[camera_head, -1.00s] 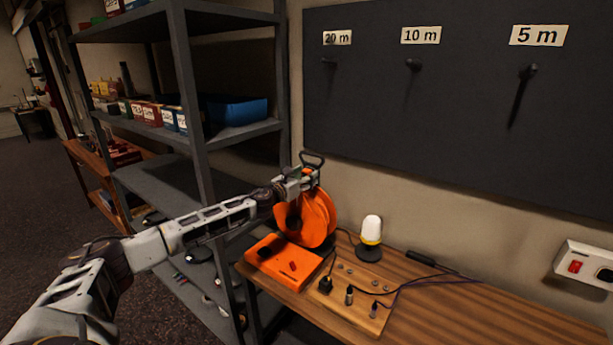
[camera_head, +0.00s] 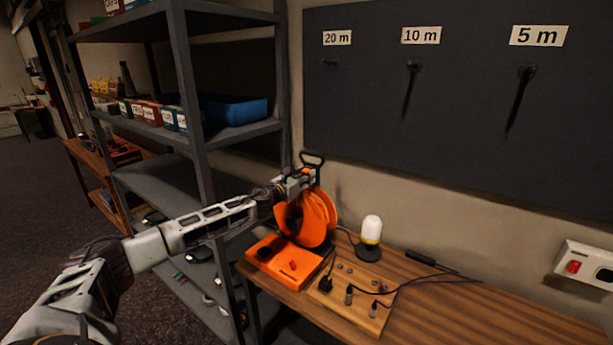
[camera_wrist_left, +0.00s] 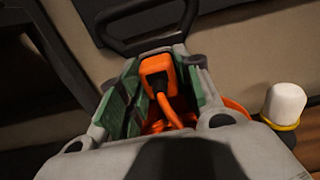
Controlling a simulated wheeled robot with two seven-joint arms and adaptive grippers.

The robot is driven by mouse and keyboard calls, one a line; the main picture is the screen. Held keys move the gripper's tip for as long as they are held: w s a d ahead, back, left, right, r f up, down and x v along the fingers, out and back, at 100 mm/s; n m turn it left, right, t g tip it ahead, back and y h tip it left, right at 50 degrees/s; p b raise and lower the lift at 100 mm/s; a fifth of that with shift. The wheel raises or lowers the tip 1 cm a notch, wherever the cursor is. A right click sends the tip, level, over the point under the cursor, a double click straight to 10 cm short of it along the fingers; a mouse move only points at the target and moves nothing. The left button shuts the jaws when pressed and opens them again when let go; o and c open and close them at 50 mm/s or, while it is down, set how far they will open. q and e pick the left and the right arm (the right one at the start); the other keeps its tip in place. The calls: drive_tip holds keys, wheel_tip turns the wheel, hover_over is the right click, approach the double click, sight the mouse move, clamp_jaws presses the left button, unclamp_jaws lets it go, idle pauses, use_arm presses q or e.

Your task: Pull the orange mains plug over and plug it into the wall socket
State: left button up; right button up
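The orange mains plug (camera_wrist_left: 158,72) shows in the left wrist view between the green-padded fingers of my left gripper (camera_wrist_left: 160,80), its orange cable running down toward the reel. The pads appear to touch both sides of it. In the head view my left gripper (camera_head: 302,178) is at the top of the orange cable reel (camera_head: 318,215), just below its black handle (camera_head: 312,160), with a bit of orange at the fingertips. The white wall socket (camera_head: 588,268) with a red switch is at the far right, partly cut off by the picture edge. My right gripper is out of view.
On the wooden desk (camera_head: 470,310) stand an orange box (camera_head: 285,262), a white-domed lamp (camera_head: 371,235) and a wooden board (camera_head: 345,312) with connectors. Grey shelves (camera_head: 200,150) stand at the left. The desk's right part is clear.

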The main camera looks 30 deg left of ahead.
use_arm(q)
drive_tip(key=c, duration=0.5)
clamp_jaws()
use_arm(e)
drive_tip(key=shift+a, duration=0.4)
use_arm(q)
drive_tip(key=shift+s, duration=0.15)
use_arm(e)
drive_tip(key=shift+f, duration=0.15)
use_arm(q)
drive_tip(key=shift+s+a, duration=0.15)
drive_tip(key=shift+s, duration=0.4)
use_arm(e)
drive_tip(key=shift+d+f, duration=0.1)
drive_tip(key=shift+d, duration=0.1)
use_arm(q)
drive_tip(key=shift+s+b, duration=0.25)
drive_tip(key=shift+b, duration=0.05)
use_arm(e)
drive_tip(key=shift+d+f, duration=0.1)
use_arm(q)
drive_tip(key=shift+s, duration=0.35)
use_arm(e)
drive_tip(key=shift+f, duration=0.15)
use_arm(q)
drive_tip(key=shift+s+b, duration=0.35)
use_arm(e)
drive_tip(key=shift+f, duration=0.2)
